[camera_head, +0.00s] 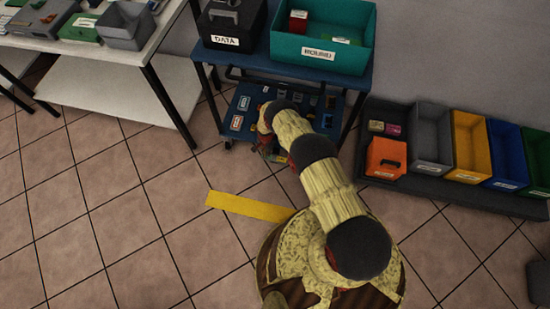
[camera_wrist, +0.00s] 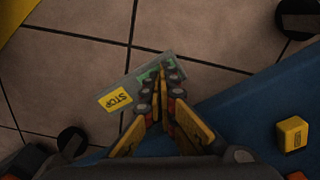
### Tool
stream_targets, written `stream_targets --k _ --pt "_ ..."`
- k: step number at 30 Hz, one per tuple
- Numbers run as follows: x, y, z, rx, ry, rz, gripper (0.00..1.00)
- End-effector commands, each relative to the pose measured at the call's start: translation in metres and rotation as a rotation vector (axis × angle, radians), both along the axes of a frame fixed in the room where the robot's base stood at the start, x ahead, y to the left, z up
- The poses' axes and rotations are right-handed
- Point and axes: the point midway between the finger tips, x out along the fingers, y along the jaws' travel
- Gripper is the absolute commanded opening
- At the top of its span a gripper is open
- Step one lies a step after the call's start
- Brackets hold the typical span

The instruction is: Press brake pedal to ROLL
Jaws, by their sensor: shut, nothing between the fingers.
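The brake pedal (camera_wrist: 128,92) is a grey plate in the wrist view. It has a yellow STOP label at its left end and a green patch at its right end. It lies just beyond the edge of the cart's blue lower shelf (camera_wrist: 240,105). My gripper (camera_wrist: 164,66) is shut and empty, its fingertips over the green patch and hiding most of it. I cannot tell whether they touch it. Any lettering on the green patch is hidden. In the head view my arm reaches to the cart's front edge, and my gripper (camera_head: 272,154) is partly hidden.
The blue cart (camera_head: 292,71) carries a black DATA box (camera_head: 229,25) and a teal bin (camera_head: 318,62). Dark casters (camera_wrist: 72,139) flank the pedal. A yellow strip (camera_head: 240,206) lies on the tiled floor. Coloured bins stand at right, a white table at left.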

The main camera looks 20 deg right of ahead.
Motion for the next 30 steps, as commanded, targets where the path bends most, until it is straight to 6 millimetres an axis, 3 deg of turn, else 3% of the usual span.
stream_targets --k 19,30 --pt "-0.001 0.000 -0.008 0.000 0.001 0.000 0.00" --pt "0.000 0.000 0.016 0.000 0.000 0.000 0.00"
